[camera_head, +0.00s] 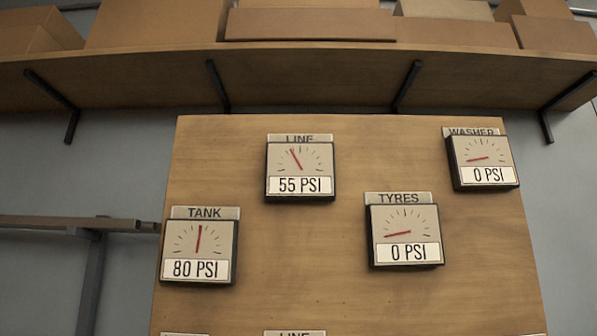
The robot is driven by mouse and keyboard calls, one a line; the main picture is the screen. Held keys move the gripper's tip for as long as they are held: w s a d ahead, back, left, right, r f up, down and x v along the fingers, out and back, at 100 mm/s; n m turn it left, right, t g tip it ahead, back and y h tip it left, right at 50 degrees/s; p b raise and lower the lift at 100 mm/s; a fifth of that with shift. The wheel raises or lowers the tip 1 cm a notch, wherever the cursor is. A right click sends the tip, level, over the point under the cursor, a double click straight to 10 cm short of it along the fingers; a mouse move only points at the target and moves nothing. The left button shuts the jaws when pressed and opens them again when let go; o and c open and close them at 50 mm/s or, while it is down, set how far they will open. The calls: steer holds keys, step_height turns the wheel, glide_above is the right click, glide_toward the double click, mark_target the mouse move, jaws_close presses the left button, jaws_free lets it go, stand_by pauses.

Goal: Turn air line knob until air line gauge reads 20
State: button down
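The air line gauge (300,170) is a square dial labelled LINE at the upper middle of a wooden board. It reads 55 PSI, with its red needle tilted left of upright. At the bottom edge of the view the top of a second LINE label (295,333) just shows. What lies below that label is out of view. No air line knob shows. My gripper is not in view.
The wooden board (300,265) also carries a TANK gauge (199,250) at 80 PSI, a TYRES gauge (405,233) at 0 PSI and a WASHER gauge (483,160) at 0 PSI. A shelf (300,85) with several boxes runs above. A rail (60,222) stands at left.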

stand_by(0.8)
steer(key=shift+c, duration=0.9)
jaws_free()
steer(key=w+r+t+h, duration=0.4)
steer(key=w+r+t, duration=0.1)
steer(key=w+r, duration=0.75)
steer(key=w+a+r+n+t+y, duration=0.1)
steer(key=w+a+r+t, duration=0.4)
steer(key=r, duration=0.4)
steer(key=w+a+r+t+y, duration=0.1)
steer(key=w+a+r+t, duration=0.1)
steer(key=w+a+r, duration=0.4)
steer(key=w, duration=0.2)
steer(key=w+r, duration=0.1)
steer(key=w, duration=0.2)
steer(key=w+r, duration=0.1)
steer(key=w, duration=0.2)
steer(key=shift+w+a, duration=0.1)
